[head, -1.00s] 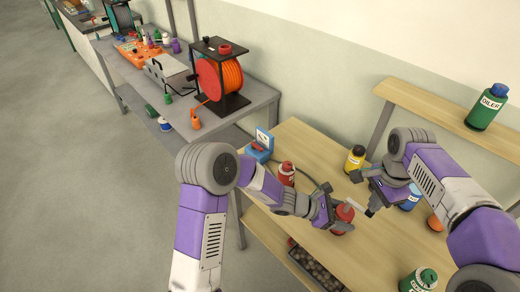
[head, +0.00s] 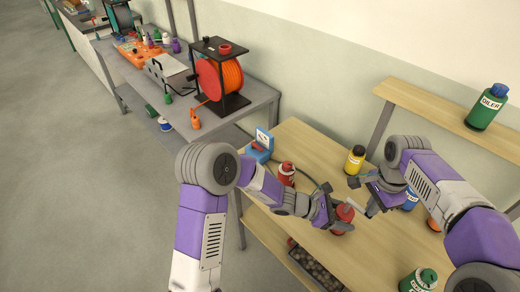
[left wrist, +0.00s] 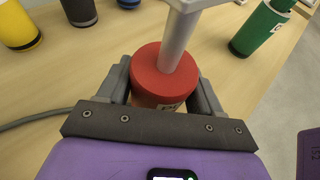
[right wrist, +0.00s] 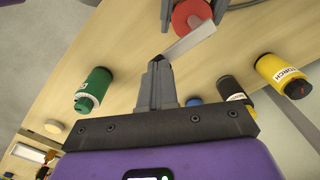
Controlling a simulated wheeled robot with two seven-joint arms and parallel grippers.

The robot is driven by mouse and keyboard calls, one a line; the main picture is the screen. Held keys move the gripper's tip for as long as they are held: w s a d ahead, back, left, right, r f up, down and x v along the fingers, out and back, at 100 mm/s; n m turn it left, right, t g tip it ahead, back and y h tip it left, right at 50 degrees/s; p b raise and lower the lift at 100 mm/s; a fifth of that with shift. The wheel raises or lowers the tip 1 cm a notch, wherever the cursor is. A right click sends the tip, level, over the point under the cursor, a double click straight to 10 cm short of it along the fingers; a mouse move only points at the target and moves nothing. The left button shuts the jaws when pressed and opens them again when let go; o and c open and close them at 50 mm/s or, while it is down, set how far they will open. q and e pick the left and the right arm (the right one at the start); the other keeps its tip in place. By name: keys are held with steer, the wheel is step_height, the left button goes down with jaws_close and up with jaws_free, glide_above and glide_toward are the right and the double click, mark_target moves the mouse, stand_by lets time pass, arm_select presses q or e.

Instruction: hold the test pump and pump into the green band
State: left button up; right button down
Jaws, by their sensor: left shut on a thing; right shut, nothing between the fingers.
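The red test pump (head: 343,214) stands on the wooden bench, and its red round body also shows in the left wrist view (left wrist: 158,82). My left gripper (head: 330,214) is shut around this body. A pale grey lever (left wrist: 180,35) rises from the pump's top; it also shows in the right wrist view (right wrist: 190,42). My right gripper (right wrist: 158,68) is shut and empty, its tips close to the lever's end; I cannot tell whether they touch. A blue gauge box (head: 261,146) with a white face sits at the bench's far-left corner; its reading is too small to make out.
A dark hose (left wrist: 35,122) runs beside the pump. A red bottle (head: 286,173), a yellow bottle (head: 355,158) and a green bottle (head: 420,280) stand around on the bench.

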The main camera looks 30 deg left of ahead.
steer(key=shift+f, duration=0.6)
steer(key=shift+r, duration=1.6)
stand_by(0.9)
steer(key=shift+f, duration=1.6)
steer(key=shift+r, duration=1.6)
stand_by(1.4)
